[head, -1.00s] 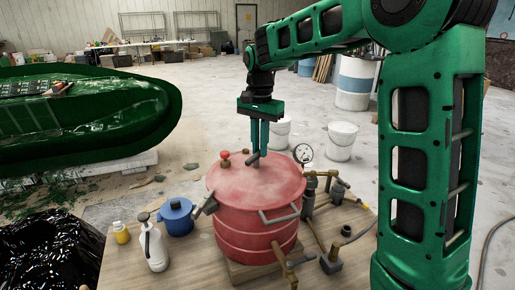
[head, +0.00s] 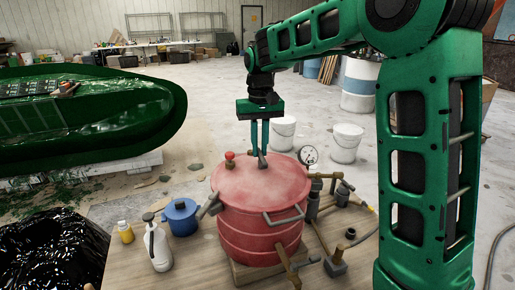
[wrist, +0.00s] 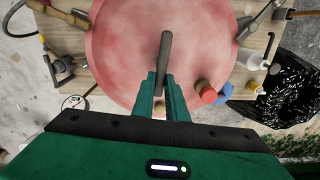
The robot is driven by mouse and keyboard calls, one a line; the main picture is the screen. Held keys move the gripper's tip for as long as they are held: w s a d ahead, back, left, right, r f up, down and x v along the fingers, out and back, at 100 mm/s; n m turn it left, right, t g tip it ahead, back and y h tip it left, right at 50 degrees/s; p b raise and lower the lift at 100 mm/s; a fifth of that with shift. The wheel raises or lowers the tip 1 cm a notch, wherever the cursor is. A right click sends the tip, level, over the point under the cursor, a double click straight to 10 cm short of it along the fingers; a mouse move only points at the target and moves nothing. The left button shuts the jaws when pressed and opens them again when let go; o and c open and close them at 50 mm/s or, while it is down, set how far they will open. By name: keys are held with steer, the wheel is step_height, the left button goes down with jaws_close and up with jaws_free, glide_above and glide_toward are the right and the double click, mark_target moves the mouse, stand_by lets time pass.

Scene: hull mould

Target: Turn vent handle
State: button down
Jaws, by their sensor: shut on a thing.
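The vent handle is a dark grey bar (head: 263,161) on top of the red pot's lid (head: 250,182). In the wrist view the handle (wrist: 165,60) runs nearly straight up the picture from between my fingertips. My green gripper (head: 260,148) points down over the lid and is shut on the near part of the handle; in the wrist view the fingertips (wrist: 160,84) sit on either side of it. A red knob (head: 230,156) stands on the lid just left of the handle, close to my fingers; it also shows in the wrist view (wrist: 207,93).
A pressure gauge (head: 309,155) and brass pipework (head: 335,190) stand right of the pot. A blue pot (head: 181,217), a white spray bottle (head: 158,246) and a yellow bottle (head: 125,232) stand left on the wooden table. White buckets (head: 346,143) stand on the floor behind.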

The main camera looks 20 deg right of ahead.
mark_target(259, 151)
steer(key=shift+w+n, duration=0.15)
steer(key=shift+n, duration=0.25)
steer(key=c, duration=1.8)
jaws_free()
steer(key=shift+o, duration=0.2)
steer(key=shift+a, duration=0.1)
step_height(259, 151, up, 11)
steer(key=shift+f, duration=0.15)
